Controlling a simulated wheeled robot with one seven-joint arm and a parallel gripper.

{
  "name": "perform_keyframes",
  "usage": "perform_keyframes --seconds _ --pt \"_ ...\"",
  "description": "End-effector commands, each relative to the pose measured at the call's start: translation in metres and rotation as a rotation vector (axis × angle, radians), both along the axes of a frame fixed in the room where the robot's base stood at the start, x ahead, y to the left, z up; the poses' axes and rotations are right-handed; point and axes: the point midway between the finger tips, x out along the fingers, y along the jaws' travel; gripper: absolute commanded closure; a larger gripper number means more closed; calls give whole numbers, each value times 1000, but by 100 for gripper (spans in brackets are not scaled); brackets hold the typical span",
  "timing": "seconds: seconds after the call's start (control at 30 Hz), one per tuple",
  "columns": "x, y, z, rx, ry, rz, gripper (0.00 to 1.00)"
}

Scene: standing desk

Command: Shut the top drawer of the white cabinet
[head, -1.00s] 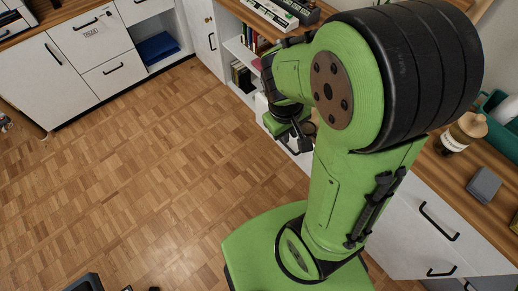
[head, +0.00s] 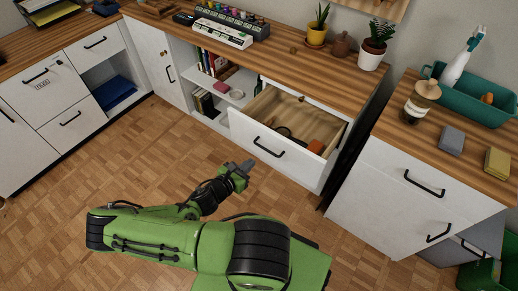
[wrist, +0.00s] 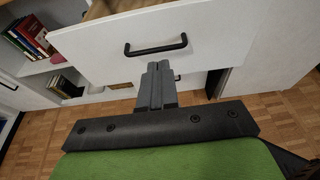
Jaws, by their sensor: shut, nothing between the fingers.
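The white cabinet's top drawer (head: 283,157) stands pulled out under the wooden counter, with a few items inside, one of them orange. Its black bar handle (head: 268,147) is on the front panel. In the wrist view the drawer front (wrist: 210,32) and handle (wrist: 156,48) are straight ahead. My gripper (head: 247,166) is shut and empty, in front of the drawer's left part and apart from it in the head view. In the wrist view my gripper's fingertips (wrist: 158,68) show just below the handle; whether they touch the panel is unclear.
An open shelf with books (head: 212,62) lies left of the drawer. Another white cabinet (head: 400,195) stands to the right across a narrow dark gap. Potted plants (head: 373,48) stand on the counter. The parquet floor (head: 110,165) at left is clear.

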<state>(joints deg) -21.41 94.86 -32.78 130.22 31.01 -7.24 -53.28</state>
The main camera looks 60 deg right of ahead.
Motion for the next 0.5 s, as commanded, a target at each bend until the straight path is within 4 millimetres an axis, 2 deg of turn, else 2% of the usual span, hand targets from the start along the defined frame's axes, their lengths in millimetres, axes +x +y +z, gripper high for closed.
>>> perform_keyframes --seconds 0.4,0.5 --pt "-16 -85 -30 0 -3 -7 100" --pt "-18 -103 -29 0 -5 -8 100"
